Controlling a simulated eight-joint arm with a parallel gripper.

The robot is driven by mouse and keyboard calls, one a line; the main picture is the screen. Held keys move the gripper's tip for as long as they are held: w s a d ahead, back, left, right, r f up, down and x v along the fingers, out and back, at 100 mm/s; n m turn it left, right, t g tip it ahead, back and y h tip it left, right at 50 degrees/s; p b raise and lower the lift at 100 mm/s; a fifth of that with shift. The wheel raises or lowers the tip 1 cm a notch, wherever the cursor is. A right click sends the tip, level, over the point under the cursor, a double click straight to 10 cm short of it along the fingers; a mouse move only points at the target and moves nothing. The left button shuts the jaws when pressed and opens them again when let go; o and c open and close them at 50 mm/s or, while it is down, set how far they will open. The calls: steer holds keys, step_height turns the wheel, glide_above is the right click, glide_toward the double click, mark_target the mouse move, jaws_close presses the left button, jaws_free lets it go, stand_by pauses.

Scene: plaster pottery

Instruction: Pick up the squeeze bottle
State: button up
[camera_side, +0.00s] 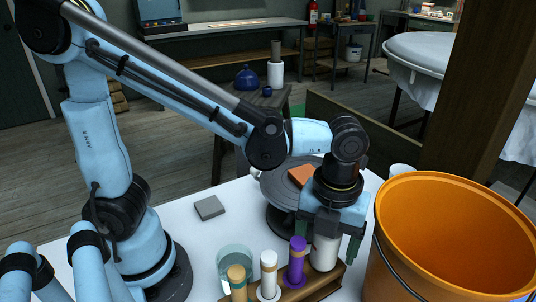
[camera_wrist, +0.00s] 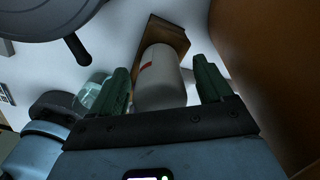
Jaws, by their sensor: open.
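The squeeze bottle appears to be the white bottle (camera_side: 324,254) at the right end of a wooden rack (camera_side: 322,290). In the wrist view the white bottle (camera_wrist: 160,80) has a reddish mark and shows between my two green fingers. My gripper (camera_side: 330,236) points down over the bottle. Its fingers are open, one on each side of the bottle's upper part. My gripper hides the bottle's top in the side view.
A purple bottle (camera_side: 297,262), a white-capped one (camera_side: 268,276) and a tan-capped one (camera_side: 237,284) stand left of it. A glass jar (camera_side: 234,258) is behind them. A large orange bucket (camera_side: 450,235) stands close on the right. A grey turntable (camera_side: 275,185) is behind my gripper.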

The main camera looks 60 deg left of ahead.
steer(key=shift+f, duration=0.65)
steer(key=c, duration=0.7)
steer(key=shift+r, duration=0.15)
steer(key=shift+r, duration=4.9)
